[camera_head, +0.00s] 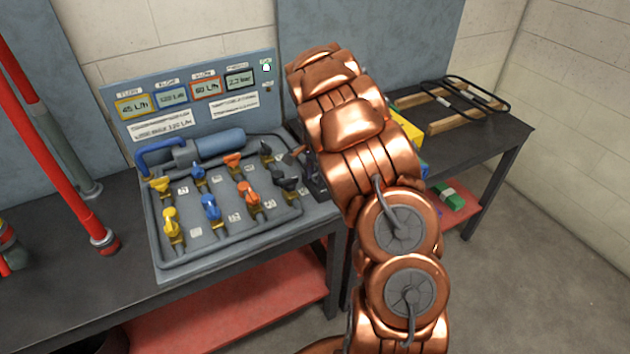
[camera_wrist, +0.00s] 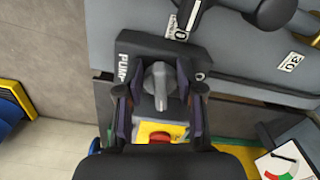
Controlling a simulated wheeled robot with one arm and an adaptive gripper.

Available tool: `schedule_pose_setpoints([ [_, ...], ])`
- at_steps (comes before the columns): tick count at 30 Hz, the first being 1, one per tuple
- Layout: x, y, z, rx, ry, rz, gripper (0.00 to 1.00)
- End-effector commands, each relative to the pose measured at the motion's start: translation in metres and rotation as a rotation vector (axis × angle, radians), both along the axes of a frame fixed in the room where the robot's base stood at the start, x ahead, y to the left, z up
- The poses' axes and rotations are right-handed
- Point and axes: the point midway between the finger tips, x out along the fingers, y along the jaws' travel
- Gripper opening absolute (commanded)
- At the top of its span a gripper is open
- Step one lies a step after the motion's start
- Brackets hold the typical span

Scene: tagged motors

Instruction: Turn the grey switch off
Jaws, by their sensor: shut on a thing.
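The grey switch (camera_wrist: 159,82) is a rotary knob on a dark box (camera_wrist: 128,44) marked PUMP in the wrist view. Its handle points down in the picture, toward my gripper. The finger contact is partly hidden. In the head view my copper arm reaches to the right end of the panel and hides the switch and most of my gripper.
A red knob on a yellow plate (camera_wrist: 160,133) sits just below the switch in the wrist view. The grey panel (camera_head: 120,88) carries several displays and coloured valves, such as a yellow valve (camera_head: 171,222). Red pipes (camera_head: 60,170) stand at left. A wooden frame (camera_head: 455,105) lies at right.

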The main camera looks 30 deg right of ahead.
Motion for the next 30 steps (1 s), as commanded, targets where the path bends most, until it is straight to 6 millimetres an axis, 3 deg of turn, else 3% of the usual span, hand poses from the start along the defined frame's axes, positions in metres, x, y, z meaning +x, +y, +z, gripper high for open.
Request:
schedule_pose_setpoints([
  [2,0.0002,0.0002,-0.0063,0.000,-0.004,0.073,0.02],
  [30,-0.0092,-0.0086,-0.0020,-0.004,-0.004,0.961,0.02],
])
